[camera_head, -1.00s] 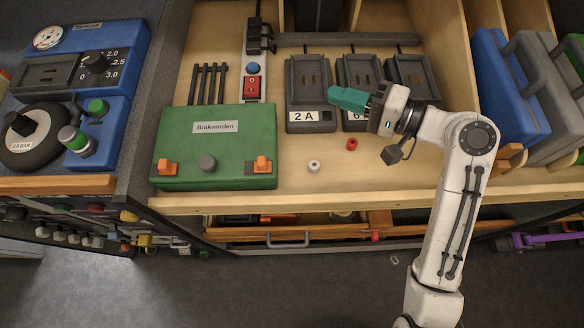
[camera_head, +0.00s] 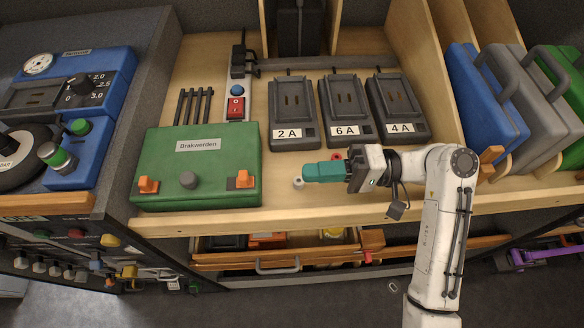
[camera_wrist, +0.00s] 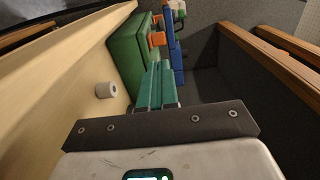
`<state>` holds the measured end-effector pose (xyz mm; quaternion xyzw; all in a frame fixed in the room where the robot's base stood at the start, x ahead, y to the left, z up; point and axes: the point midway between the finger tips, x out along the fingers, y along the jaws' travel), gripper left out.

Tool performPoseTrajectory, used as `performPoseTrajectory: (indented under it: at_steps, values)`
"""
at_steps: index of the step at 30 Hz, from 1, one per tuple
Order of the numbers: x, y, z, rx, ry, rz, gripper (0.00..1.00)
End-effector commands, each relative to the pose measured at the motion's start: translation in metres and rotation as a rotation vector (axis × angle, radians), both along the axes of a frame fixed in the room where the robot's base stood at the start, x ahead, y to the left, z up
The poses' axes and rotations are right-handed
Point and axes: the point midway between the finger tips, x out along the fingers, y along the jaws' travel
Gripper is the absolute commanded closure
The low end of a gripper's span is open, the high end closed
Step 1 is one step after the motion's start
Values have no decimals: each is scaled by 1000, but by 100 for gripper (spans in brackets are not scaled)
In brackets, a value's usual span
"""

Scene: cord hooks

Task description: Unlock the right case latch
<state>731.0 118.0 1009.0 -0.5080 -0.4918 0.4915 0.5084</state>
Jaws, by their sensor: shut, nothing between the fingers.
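The green case (camera_head: 197,170), labelled "Brakwerden", stands on the wooden shelf. The exact latch position is too small to tell.
A small white cylinder (camera_head: 298,183) stands by my fingertips, and a red one (camera_head: 337,156) lies behind my gripper. Chargers, including the 2A charger (camera_head: 293,113), stand behind. An open drawer (camera_head: 280,262) is below the shelf edge. Blue equipment (camera_head: 80,150) is at the left.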

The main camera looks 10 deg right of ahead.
Motion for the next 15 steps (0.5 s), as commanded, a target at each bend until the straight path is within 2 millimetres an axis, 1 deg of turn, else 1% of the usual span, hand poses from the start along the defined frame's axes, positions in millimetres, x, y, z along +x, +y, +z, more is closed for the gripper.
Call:
performPoseTrajectory:
  at_steps: [9, 15]
  values:
    - [1, 54, 2, 0, 1, 4, 100]
    - [2, 80, 1, 0, 1, 2, 100]
